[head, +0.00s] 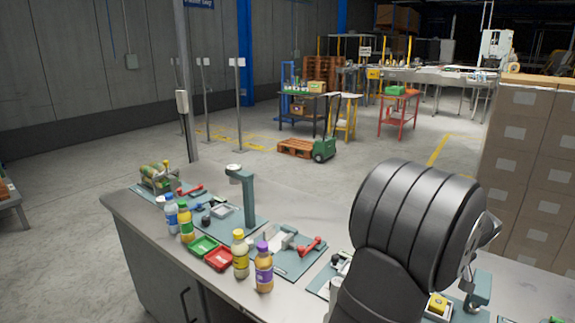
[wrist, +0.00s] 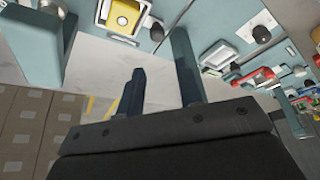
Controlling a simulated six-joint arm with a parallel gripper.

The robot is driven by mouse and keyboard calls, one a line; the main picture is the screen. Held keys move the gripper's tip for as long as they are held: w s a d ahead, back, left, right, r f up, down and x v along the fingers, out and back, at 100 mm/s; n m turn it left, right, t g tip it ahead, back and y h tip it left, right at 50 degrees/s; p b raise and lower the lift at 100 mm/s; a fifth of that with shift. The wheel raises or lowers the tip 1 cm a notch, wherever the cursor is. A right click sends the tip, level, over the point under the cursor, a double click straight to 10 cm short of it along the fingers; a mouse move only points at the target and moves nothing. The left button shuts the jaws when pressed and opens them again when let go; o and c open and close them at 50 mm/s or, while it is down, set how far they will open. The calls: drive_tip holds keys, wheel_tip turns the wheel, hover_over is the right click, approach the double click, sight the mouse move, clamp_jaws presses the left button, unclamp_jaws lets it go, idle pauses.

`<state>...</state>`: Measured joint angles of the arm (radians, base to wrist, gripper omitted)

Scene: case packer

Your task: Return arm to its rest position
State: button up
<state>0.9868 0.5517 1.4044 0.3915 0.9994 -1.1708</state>
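My arm (head: 410,225) fills the right-centre of the head view, as a thick dark ribbed link over the workbench (head: 325,202). My gripper is mostly hidden behind it there. In the wrist view my gripper (wrist: 159,52) shows two dark fingers standing apart with nothing between them. The fingers are clear of the bench items; the wrist view looks tilted across the bench.
Several bottles, including a purple-capped one (head: 264,268), stand along the bench's front edge. A green tray (head: 203,246) and red tray (head: 220,258) lie beside them. A grey-green post (head: 248,195) rises from the bench. Stacked cartons (head: 530,165) stand behind at right.

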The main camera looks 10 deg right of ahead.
drive_tip(key=x, duration=1.2)
drive_tip(key=shift+f, duration=0.2)
drive_tip(key=shift+s+d, duration=0.35)
drive_tip(key=shift+d, duration=0.05)
drive_tip(key=o, duration=1.3)
drive_tip(key=shift+c, duration=0.2)
drive_tip(key=shift+o, duration=1.1)
drive_tip(key=shift+s+r, duration=0.1)
drive_tip(key=shift+r, duration=0.05)
drive_tip(key=s+d+r+n+h, duration=0.1)
drive_tip(key=s+r+n, duration=0.9)
drive_tip(key=r, duration=0.4)
drive_tip(key=x, duration=0.9)
drive_tip(key=shift+s+f+m, duration=0.3)
drive_tip(key=shift+f, duration=0.05)
drive_tip(key=shift+d+r, duration=0.1)
